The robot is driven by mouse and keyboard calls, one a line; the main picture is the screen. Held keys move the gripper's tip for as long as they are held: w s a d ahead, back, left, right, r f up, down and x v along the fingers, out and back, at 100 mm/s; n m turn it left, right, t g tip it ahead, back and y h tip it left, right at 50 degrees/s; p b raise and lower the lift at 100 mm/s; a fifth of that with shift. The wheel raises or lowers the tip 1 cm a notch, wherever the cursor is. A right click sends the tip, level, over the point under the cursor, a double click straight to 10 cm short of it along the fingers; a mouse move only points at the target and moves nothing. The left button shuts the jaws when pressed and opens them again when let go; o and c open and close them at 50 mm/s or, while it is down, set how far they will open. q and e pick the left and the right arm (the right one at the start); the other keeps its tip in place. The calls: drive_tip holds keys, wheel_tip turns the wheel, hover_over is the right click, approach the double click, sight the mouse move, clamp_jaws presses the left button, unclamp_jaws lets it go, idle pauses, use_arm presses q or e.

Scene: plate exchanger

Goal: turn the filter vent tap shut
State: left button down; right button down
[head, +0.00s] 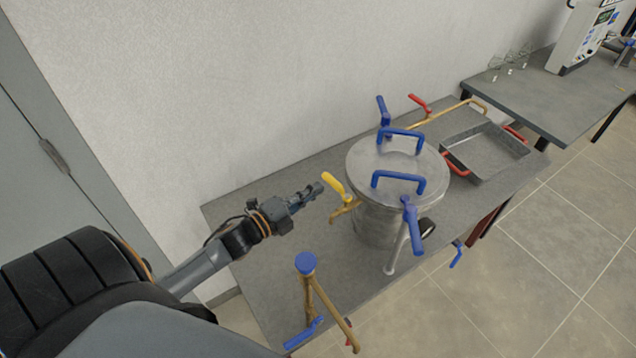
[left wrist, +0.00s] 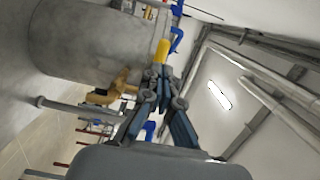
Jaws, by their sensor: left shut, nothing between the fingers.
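The filter vessel (head: 375,215) is a grey metal drum with a lid and blue handles, standing on a grey bench. On its left side is a small brass tap (head: 345,208) with a yellow lever (head: 332,184), tilted up and to the left. My left gripper (head: 319,188) is shut and empty just left of the yellow lever. In the left wrist view the fingertips (left wrist: 158,72) are right at the lower end of the yellow lever (left wrist: 161,50); I cannot tell whether they touch it. The brass body (left wrist: 105,92) shows to their left. My right gripper is out of view.
A brass pipe stand with a blue cap (head: 305,263) rises at the bench's front left. A grey tray (head: 484,150) with red handles lies right of the vessel. A red-handled tap (head: 419,102) is behind. Bare bench (head: 262,300) lies below my gripper; the wall is behind.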

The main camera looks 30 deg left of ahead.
sight(327, 179)
use_arm(q)
drive_tip(key=shift+x, duration=0.8)
drive_tip(key=shift+w, duration=0.15)
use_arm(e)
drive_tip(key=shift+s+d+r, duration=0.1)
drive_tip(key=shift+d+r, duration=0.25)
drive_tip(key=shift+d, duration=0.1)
use_arm(q)
drive_tip(key=shift+w+m+h+b, duration=0.5)
drive_tip(key=shift+w+h+b, duration=0.15)
drive_tip(key=shift+h, duration=0.15)
drive_tip(key=shift+r, duration=0.3)
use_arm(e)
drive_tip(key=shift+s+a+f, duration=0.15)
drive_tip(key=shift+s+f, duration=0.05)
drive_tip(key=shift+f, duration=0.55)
use_arm(q)
drive_tip(key=shift+a, duration=0.1)
